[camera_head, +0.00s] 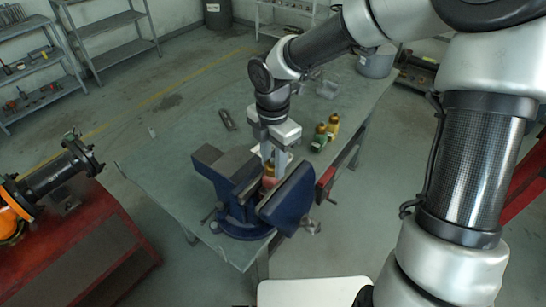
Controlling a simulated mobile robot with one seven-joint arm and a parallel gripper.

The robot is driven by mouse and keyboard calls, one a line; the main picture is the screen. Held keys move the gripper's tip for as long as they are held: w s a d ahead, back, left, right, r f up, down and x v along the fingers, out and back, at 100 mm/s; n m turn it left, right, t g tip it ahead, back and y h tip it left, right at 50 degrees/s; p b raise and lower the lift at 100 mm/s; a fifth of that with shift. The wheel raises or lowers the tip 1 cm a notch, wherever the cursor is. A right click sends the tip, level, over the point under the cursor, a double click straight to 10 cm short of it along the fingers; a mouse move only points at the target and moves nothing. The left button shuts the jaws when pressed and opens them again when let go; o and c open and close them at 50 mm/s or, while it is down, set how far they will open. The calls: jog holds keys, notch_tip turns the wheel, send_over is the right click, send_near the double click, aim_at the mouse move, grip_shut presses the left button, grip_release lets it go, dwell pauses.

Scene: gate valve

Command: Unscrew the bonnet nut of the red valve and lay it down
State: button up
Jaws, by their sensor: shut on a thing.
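The red valve (269,182) sits between the jaws of the blue vise (247,205) at the bench's near end; only a small part of it shows. The brass-coloured bonnet nut (269,170) is at its top, mostly hidden by my gripper. My gripper (271,162) points down from above, its fingers shut on the nut. From this distance I cannot tell whether the nut is still seated on the valve or slightly raised.
A green valve (318,143) and a yellow valve (333,127) stand on the bench (185,125) right of my gripper. A flat grey item (227,120) and a clear bin (327,90) lie farther back. The bench's left part is clear. A red cabinet (85,245) stands at left.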

jog(key=n, duration=0.2)
jog(key=shift+n, duration=0.3)
jog(key=shift+r, duration=3.15)
jog(key=shift+r, duration=0.1)
